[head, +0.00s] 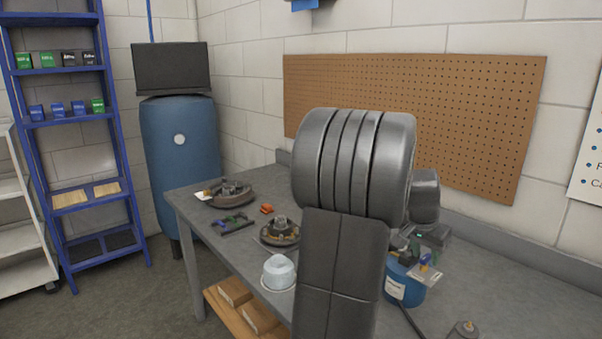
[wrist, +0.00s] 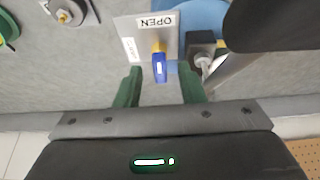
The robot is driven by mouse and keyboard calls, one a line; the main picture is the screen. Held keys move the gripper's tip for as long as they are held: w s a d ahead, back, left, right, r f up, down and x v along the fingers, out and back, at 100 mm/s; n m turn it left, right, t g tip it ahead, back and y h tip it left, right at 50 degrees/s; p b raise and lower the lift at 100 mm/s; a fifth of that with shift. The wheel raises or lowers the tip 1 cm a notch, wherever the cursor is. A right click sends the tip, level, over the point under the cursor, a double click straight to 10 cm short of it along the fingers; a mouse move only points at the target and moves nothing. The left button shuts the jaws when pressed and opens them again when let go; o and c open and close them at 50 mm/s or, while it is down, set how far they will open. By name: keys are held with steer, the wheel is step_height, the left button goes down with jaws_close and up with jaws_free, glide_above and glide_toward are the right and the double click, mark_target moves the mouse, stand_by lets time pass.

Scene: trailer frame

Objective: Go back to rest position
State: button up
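My gripper (wrist: 160,88) shows in the wrist view with its two green fingers spread apart. A small blue handle (wrist: 160,70) with a yellow top lies between the fingers, with a gap on each side, so nothing is gripped. Behind it is a grey plate (wrist: 134,30) marked OPEN, shown upside down. In the head view my grey arm fills the middle and hides most of the gripper. The blue round container (head: 405,290) with the valve parts on top stands on the bench just right of my arm.
The grey bench (head: 245,265) carries a white lidded bowl (head: 279,272), a round metal part (head: 279,232) and another metal part (head: 232,192) further back. A pegboard (head: 450,110) hangs on the wall behind. A blue shelf (head: 88,115) and blue tank (head: 178,150) stand left, with open floor before them.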

stand_by(0.4)
steer(key=v, duration=1.3)
steer(key=x, duration=1.3)
steer(key=shift+f, duration=0.25)
steer(key=shift+d+r+n, duration=0.1)
steer(key=shift+r+n, duration=0.1)
steer(key=shift+n, duration=0.2)
steer(key=shift+s+n+t, duration=0.1)
steer(key=shift+n+t, duration=0.2)
steer(key=shift+n, duration=0.2)
steer(key=shift+d+n+t+y, duration=0.1)
steer(key=shift+n+t+y, duration=0.5)
steer(key=shift+n, duration=1.3)
steer(key=shift+s+d+n+y, duration=0.1)
steer(key=shift+n+y, duration=0.4)
steer(key=shift+n, duration=0.45)
steer(key=shift+d+n+y, duration=0.1)
steer(key=shift+n+y, duration=0.4)
steer(key=shift+n, duration=0.45)
steer(key=v, duration=1.2)
steer(key=shift+r, duration=0.3)
